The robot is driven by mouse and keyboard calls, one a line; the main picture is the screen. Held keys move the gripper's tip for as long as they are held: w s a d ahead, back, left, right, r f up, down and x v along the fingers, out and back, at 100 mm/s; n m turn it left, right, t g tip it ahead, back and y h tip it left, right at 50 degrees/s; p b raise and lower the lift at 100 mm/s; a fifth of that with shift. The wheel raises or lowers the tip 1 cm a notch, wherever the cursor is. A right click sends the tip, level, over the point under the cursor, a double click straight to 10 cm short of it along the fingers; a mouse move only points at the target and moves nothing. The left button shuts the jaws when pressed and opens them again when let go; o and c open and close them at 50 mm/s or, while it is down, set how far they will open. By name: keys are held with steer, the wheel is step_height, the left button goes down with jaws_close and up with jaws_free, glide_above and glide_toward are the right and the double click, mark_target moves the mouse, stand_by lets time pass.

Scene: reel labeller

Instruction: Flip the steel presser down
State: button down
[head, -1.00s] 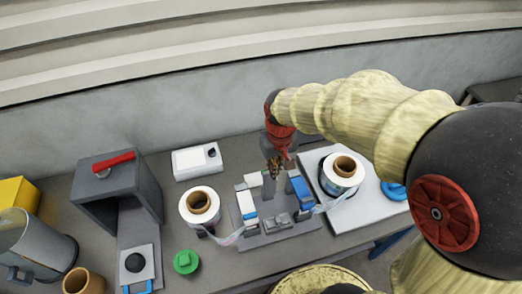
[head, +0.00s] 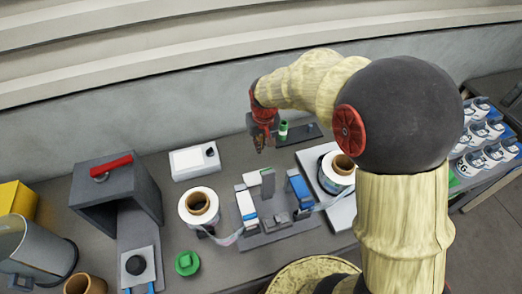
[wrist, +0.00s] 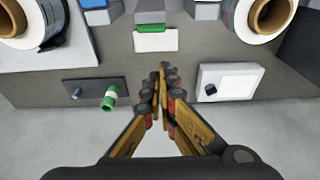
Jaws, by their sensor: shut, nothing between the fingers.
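The reel labeller (head: 290,235) is a grey base with blue-and-white blocks on either side. A narrow grey upright plate (head: 268,183), which looks like the steel presser, stands at its middle in the head view. Grey metal parts (head: 276,221) lie low in front of it. My gripper (head: 259,148) is shut and empty, behind the labeller and apart from it. In the wrist view its fingertips (wrist: 163,70) meet over bare table. The labeller is cut off at the top of that view, so the presser is not clear there.
White reels flank the labeller, left (head: 199,205) and right (head: 340,170). A white box (head: 190,165) stands behind at left. A green-and-white cylinder (head: 283,131) stands on a dark plate near my gripper. A green knob (head: 187,263) is at front left.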

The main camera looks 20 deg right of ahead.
mark_target(268, 181)
step_height(268, 181, down, 9)
steer(key=w, duration=0.2)
steer(key=s, duration=0.2)
steer(key=s+r, duration=0.1)
steer(key=s, duration=0.1)
steer(key=shift+s+r, duration=0.1)
steer(key=shift+s, duration=0.05)
